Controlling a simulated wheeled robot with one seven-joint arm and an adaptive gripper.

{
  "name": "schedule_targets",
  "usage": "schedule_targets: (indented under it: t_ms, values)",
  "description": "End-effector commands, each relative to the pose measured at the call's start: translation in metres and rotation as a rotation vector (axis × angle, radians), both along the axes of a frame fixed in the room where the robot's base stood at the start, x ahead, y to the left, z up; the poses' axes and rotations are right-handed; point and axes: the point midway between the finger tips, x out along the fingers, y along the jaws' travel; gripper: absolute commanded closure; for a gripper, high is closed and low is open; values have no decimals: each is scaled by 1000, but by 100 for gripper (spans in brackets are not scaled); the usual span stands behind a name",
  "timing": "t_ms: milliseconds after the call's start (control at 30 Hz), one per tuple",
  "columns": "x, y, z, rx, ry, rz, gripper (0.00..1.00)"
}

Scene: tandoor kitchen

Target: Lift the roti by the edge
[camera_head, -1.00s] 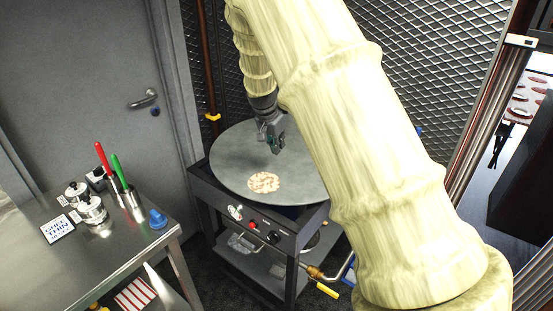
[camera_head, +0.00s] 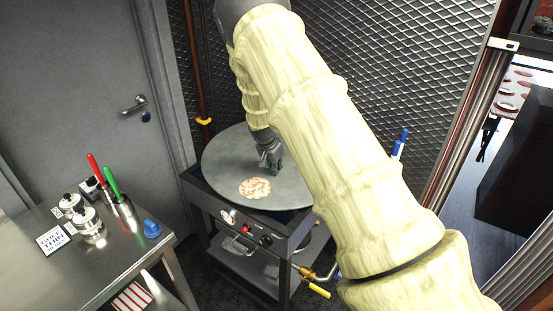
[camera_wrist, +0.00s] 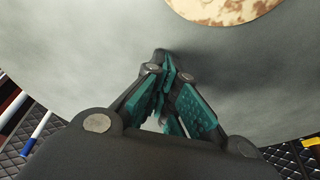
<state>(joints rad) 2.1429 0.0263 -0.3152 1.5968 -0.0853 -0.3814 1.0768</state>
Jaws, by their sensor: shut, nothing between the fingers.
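The roti (camera_head: 255,188) is a pale round flatbread with brown spots. It lies flat on the front part of the round grey griddle (camera_head: 222,160). My gripper (camera_head: 274,170) is over the griddle, behind and to the right of the roti in the head view. In the wrist view my gripper (camera_wrist: 165,62) has its teal-padded fingers together with nothing between them. Part of the roti (camera_wrist: 222,8) shows at the top edge there, apart from the fingertips. Whether the fingertips touch the griddle is unclear.
The griddle sits on a dark cart with knobs (camera_head: 246,230) in front. A steel table (camera_head: 90,270) at left holds tins, a blue bell-shaped object (camera_head: 152,228) and red- and green-handled tools. Mesh panels (camera_head: 370,70) stand behind.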

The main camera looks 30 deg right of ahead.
Motion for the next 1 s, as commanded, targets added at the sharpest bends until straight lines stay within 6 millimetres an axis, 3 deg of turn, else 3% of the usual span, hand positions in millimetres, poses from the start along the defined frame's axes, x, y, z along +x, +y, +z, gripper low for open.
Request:
schedule_targets:
  t_ms: [233,767,1000]
  values:
    - [-10,22,2,-1,2,3,100]
    - [-12,30,0,0,1,3,100]
    - [-25,59,-1,-2,2,3,100]
